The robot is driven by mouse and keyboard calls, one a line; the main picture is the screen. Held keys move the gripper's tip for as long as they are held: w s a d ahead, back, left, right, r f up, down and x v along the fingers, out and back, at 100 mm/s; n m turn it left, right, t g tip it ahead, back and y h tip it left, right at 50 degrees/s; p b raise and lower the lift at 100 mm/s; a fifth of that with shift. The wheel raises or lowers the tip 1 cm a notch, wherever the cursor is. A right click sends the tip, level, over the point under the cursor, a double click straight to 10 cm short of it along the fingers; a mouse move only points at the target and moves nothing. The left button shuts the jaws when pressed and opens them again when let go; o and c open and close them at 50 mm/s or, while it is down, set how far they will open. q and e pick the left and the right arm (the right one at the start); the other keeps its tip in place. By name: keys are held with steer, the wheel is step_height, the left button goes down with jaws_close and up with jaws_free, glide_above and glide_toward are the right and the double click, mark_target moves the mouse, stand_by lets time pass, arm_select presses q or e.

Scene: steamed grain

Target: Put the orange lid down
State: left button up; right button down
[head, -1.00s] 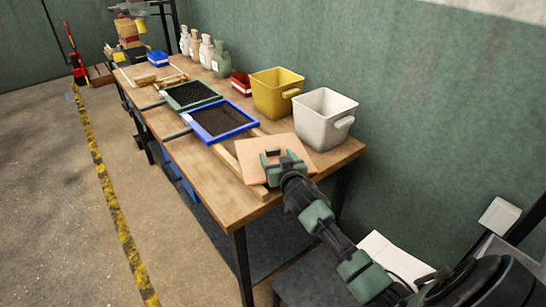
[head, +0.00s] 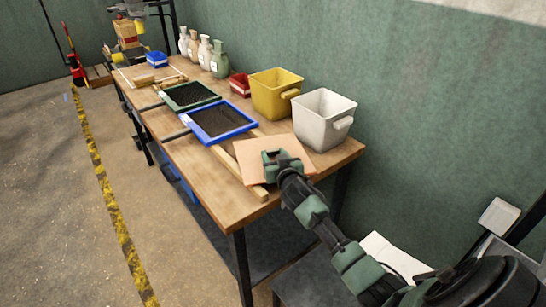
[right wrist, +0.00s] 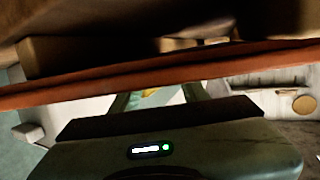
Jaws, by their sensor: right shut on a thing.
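The orange lid (head: 254,159) is a flat, pale orange square at the near right end of the wooden table (head: 190,160). My right gripper (head: 279,157) reaches it from the right and is shut on it. In the right wrist view the lid (right wrist: 150,73) shows edge-on as an orange band across the picture, close in front of the gripper. I cannot tell whether its underside touches the table or the wooden bar below it. My left gripper is not in view.
A white bin (head: 322,119) and a yellow bin (head: 272,93) stand behind the lid against the wall. A blue-framed tray (head: 222,137) and a green-framed tray (head: 190,104) lie to its left. A wooden bar (head: 258,192) runs beside the lid. Several bottles (head: 205,52) stand farther back.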

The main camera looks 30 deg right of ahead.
step_height(320, 180, up, 20)
steer(key=s+a+f+n+y, duration=0.1)
steer(key=s+a+f, duration=0.35)
steer(key=a, duration=0.25)
steer(key=s+a+f+n+y, duration=0.1)
steer(key=s+a+f+y, duration=0.1)
steer(key=s+a+f, duration=0.4)
steer(key=s+a+r+n+y, duration=0.1)
steer(key=s+a, duration=0.9)
steer(key=s, duration=0.2)
steer(key=shift+a+r+n+t+y+p, duration=0.15)
steer(key=shift+n+t+y+p, duration=0.15)
steer(key=shift+t+y+p, duration=0.15)
steer(key=shift+w, duration=0.1)
